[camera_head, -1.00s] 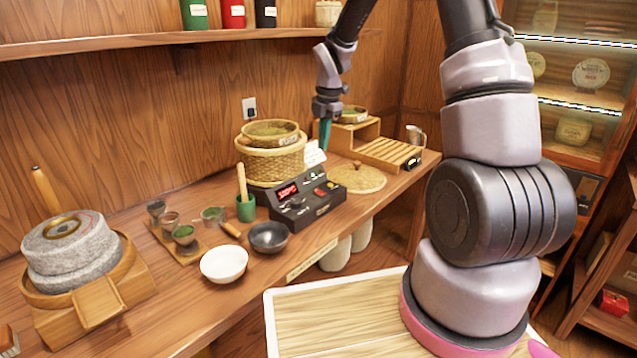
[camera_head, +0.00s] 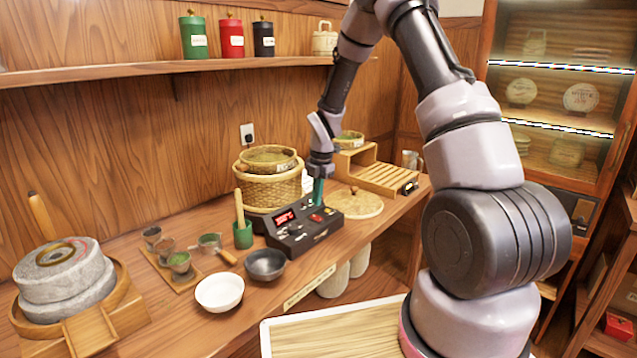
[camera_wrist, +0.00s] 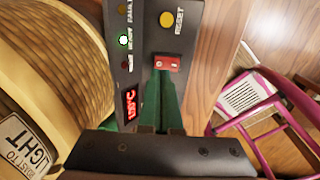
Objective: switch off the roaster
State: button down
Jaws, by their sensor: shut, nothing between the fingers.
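The roaster control box (camera_head: 296,240) is black, with a lit red display (camera_head: 285,217), and stands on the wooden counter. In the wrist view its panel shows a red rocker switch (camera_wrist: 167,63), a yellow RESET button (camera_wrist: 166,19), and a column of lamps with one brightly lit (camera_wrist: 123,40). My gripper (camera_head: 318,201) is shut and empty, pointing down over the box. In the wrist view my green fingertips (camera_wrist: 164,76) are right at the near edge of the red switch. I cannot tell whether they touch it.
Woven baskets (camera_head: 266,188) stand close behind the box. A green cup (camera_head: 243,235) with a wooden tool and a dark bowl (camera_head: 265,264) are to its left. A round woven lid (camera_head: 357,203) and slatted wooden stand (camera_head: 384,177) are to its right.

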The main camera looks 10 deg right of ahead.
aim_at(316, 216)
jog(key=shift+w+a+f, duration=0.1)
jog(key=shift+f, duration=0.9)
jog(key=shift+w+a+f, duration=0.1)
jog(key=shift+f, duration=0.9)
jog(key=shift+f, duration=0.2)
jog(key=shift+s+d, duration=0.1)
jog(key=shift+s, duration=0.05)
